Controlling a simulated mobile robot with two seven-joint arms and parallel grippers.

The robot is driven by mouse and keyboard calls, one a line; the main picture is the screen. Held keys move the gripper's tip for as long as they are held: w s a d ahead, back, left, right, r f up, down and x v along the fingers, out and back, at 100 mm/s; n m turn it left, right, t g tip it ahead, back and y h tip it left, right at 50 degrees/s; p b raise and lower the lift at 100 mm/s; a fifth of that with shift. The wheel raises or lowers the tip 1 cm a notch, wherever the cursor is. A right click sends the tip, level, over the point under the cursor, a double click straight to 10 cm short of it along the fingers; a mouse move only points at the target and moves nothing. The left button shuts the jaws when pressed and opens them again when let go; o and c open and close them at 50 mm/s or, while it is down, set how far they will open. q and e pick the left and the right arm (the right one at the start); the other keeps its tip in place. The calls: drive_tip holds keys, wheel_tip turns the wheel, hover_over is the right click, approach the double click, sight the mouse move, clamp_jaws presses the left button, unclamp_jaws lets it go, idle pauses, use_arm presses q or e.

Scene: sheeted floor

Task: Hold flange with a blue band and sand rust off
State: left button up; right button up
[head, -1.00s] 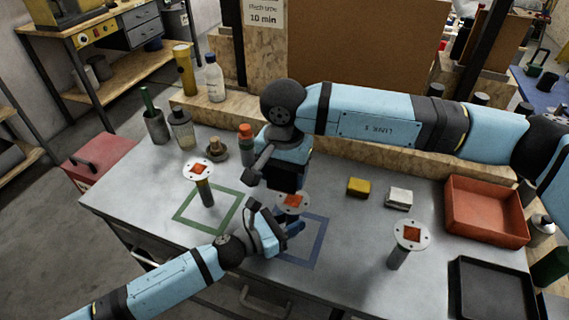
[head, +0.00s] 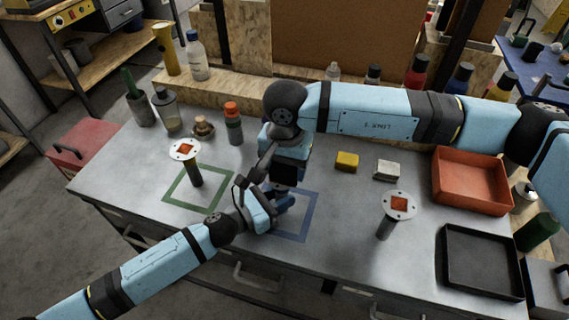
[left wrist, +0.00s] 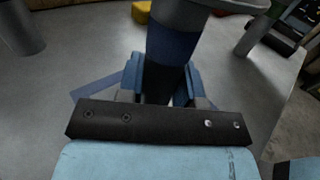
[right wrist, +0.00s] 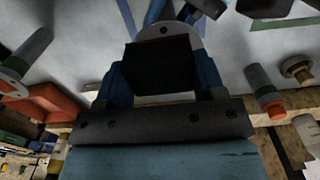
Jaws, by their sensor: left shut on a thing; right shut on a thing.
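The flange with the blue band (left wrist: 172,42) stands upright in my left gripper (left wrist: 165,88), which is shut around its stem below the band. My left gripper also shows in the head view (head: 284,203), over the blue square outline (head: 303,222). My right gripper (right wrist: 163,78) is shut on a dark block (right wrist: 162,66). In the head view the block (head: 284,177) is directly above the flange and hides its top, so the rust there is out of sight. In the right wrist view the flange's pale rim (right wrist: 166,30) shows just beyond the block; contact is unclear.
Another flange (head: 186,151) with an orange patch stands by the green square outline (head: 180,200); a third (head: 399,205) stands at right. Yellow (head: 346,162) and white (head: 387,171) blocks, a red tray (head: 472,203) and a black tray (head: 480,282) are right. Bottles line the back left.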

use_arm(q)
drive_tip(key=shift+a, duration=0.1)
use_arm(e)
drive_tip(key=a, duration=0.1)
drive_tip(key=w+a, duration=0.1)
drive_tip(key=shift+a, duration=0.3)
drive_tip(key=shift+a+r, duration=0.1)
drive_tip(key=shift+a, duration=0.05)
drive_tip(key=shift+r, duration=3.9)
drive_tip(key=shift+f, duration=0.1)
